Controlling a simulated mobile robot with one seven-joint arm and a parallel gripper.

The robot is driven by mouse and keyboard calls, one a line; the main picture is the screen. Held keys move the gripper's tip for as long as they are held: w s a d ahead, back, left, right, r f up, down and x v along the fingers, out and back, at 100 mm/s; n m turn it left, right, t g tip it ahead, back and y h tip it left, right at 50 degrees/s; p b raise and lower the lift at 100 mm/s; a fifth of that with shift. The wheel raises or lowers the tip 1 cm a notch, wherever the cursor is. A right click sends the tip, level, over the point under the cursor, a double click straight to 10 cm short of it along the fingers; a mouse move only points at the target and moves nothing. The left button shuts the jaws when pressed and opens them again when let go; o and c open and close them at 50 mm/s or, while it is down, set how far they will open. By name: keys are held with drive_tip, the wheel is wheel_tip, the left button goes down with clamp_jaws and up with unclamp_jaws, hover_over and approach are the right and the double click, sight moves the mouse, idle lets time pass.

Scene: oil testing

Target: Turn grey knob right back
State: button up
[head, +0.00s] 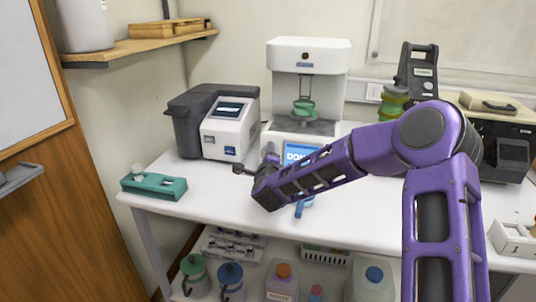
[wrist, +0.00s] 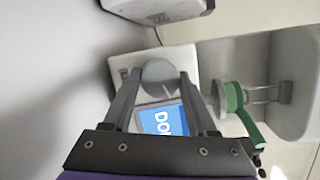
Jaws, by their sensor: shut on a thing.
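The grey knob (wrist: 160,75) is round and sits on the front of a white machine, beside a blue screen (wrist: 160,119). My gripper (wrist: 159,80) has its two dark fingers on either side of the knob in the wrist view, shut on it. The white machine (head: 309,55) stands at the back of the table. Its screen (head: 300,152) shows letters beginning "DON", partly covered by my arm.
A grey and white device (head: 230,128) stands left of the machine. A green-handled cup (head: 304,107) sits in the machine's bay. A teal holder (head: 153,186) lies at the table's left end. A blue-handled item (head: 304,206) lies near the front edge.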

drive_tip(key=n, duration=0.3)
drive_tip(key=n+g+p, duration=0.1)
drive_tip(key=shift+r+n+y, duration=0.3)
drive_tip(key=shift+r+n, duration=0.05)
drive_tip(key=shift+n, duration=0.05)
drive_tip(key=n+g+p, duration=0.1)
drive_tip(key=n, duration=0.2)
drive_tip(key=shift+a+r+n+p, duration=0.1)
drive_tip(key=shift+r+n+p, duration=0.05)
drive_tip(key=shift+n+p, duration=0.15)
drive_tip(key=n+g+p, duration=0.1)
drive_tip(key=n+p, duration=0.1)
drive_tip(key=n, duration=0.1)
drive_tip(key=shift+w, duration=0.1)
drive_tip(key=shift+n+g+h+p, duration=0.3)
drive_tip(key=shift+n+h+p, duration=0.3)
drive_tip(key=shift+n+p, duration=0.5)
drive_tip(key=o, duration=1.4)
drive_tip(key=shift+f, duration=0.2)
drive_tip(key=shift+c, duration=0.2)
